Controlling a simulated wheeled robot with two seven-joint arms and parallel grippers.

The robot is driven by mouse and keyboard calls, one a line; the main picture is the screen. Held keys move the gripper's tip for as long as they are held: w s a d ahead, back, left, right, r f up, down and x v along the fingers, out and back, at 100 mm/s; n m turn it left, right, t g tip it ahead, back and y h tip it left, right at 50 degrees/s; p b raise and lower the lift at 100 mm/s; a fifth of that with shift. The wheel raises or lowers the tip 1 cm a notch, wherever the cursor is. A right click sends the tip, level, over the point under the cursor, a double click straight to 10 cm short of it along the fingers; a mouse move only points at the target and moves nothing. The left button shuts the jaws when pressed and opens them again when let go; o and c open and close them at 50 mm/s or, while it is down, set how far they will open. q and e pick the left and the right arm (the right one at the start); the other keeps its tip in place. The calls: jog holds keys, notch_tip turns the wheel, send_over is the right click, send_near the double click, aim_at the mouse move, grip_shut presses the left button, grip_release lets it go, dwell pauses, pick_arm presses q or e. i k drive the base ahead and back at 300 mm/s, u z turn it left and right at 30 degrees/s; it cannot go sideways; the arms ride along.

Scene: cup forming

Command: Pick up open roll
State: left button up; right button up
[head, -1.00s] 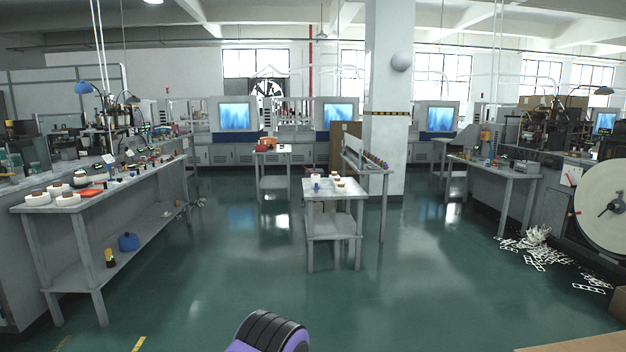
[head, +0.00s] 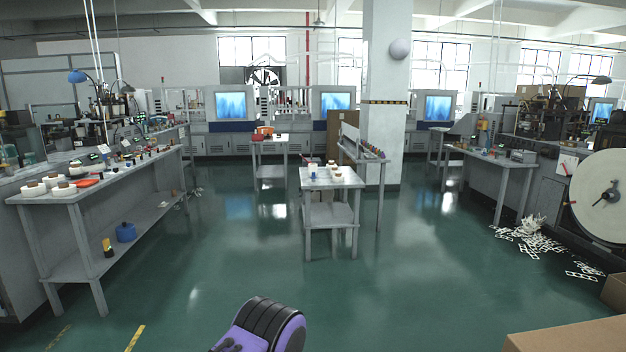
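Several white rolls with brown cores stand at the near end of the long left bench; one is the front white roll (head: 65,189). A few small white rolls (head: 337,176) also stand on the small middle table (head: 318,181). At this distance I cannot tell which roll is open. Neither of my grippers is in view. A purple and black part (head: 262,326), which looks like mine, shows at the bottom edge, far from the rolls.
The long left bench (head: 90,228) has a lower shelf with a blue container (head: 126,232). White scraps (head: 530,242) lie on the floor at right, near a large reel machine (head: 600,197). A cardboard box (head: 565,337) is at bottom right. The green floor ahead is clear.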

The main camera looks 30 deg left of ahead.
aim_at(312, 167)
jog(key=u, duration=0.45)
jog(key=i, duration=0.9)
jog(key=u, duration=1.35)
jog(key=i, duration=2.65)
jog(key=u, duration=0.3)
jog(key=i, duration=2.35)
jog(key=z, duration=0.7)
jog(key=i, duration=1)
jog(key=z, duration=0.85)
